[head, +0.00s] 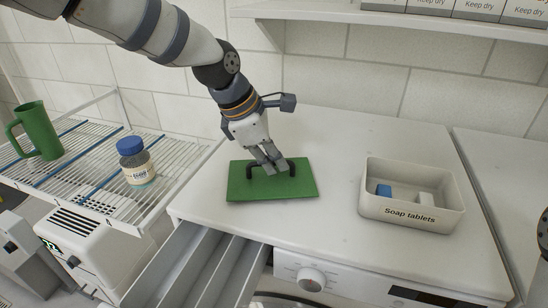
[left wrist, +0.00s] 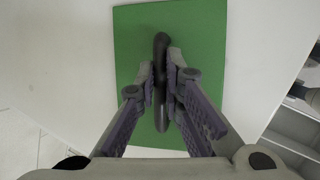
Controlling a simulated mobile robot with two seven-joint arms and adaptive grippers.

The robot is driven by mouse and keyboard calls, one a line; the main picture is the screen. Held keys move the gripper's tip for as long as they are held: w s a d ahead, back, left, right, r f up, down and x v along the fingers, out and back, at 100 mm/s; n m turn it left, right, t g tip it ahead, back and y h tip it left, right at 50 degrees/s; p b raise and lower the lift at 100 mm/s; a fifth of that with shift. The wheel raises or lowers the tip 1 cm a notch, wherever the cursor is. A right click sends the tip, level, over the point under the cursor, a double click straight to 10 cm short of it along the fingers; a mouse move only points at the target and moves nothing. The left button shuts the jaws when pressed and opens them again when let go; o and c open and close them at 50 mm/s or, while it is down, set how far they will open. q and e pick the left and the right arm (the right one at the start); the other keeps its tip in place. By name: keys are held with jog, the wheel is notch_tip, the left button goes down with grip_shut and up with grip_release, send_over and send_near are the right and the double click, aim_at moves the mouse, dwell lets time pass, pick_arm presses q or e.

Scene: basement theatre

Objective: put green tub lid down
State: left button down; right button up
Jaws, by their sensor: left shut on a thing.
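The green tub lid (head: 298,185) is a flat green rectangle with a black handle (head: 290,168). It lies flat, or very nearly flat, on the white machine top (head: 335,140); I cannot tell whether any gap is under it. My left gripper (head: 272,168) comes down from above and is shut on the lid's black handle. In the left wrist view, the fingers (left wrist: 168,90) stand on both sides of the handle (left wrist: 161,116), with the green lid (left wrist: 205,45) behind. My right gripper is not clearly visible; only a dark part shows at the right edge.
An open drawer (head: 200,270) juts out at the front left. A wire rack (head: 85,165) at left carries a green mug (head: 38,130) and a blue-capped jar (head: 136,163).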

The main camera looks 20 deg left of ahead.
pick_arm(q)
jog(key=c, duration=1.7)
grip_release()
jog(key=p+v, duration=0.1)
jog(key=v, duration=1.1)
pick_arm(e)
jog(key=shift+w+r+t, duration=0.4)
jog(key=shift+w+r, duration=0.4)
jog(key=shift+w, duration=0.05)
